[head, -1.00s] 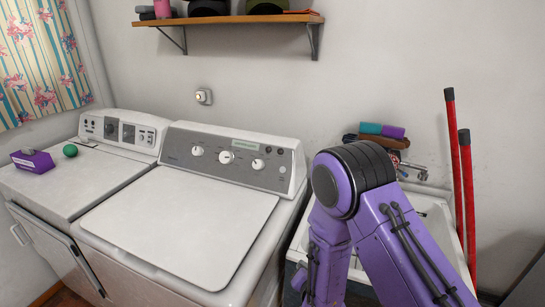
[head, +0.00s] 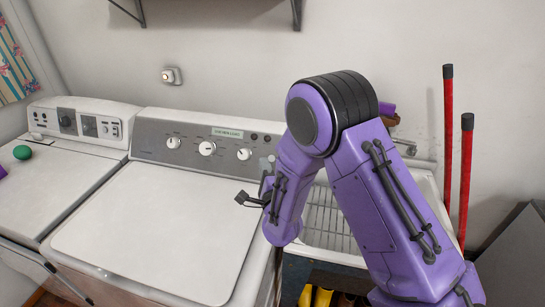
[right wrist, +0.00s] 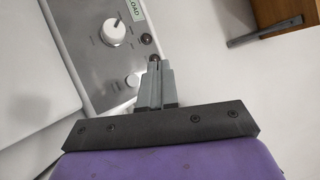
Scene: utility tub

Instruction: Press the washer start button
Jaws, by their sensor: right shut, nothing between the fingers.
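The washer (head: 150,225) is the white machine in the middle of the head view, lid shut. Its grey control panel (head: 155,152) has three white knobs, a green label and two small dark buttons (head: 266,138) at the upper right, with a pale round button below. In the right wrist view the dark buttons (right wrist: 146,38) and pale button (right wrist: 132,80) also show. No lettering tells me which is start. My right gripper (head: 240,198) is shut and empty, in front of the panel's right end. In the wrist view its tips (right wrist: 154,64) overlap the lower dark button; contact cannot be told.
A second white machine (head: 60,190) stands at the left with a green ball (head: 22,152) on top. A utility sink (head: 325,220) is at the right, behind my arm. Two red poles (head: 466,185) lean beyond it.

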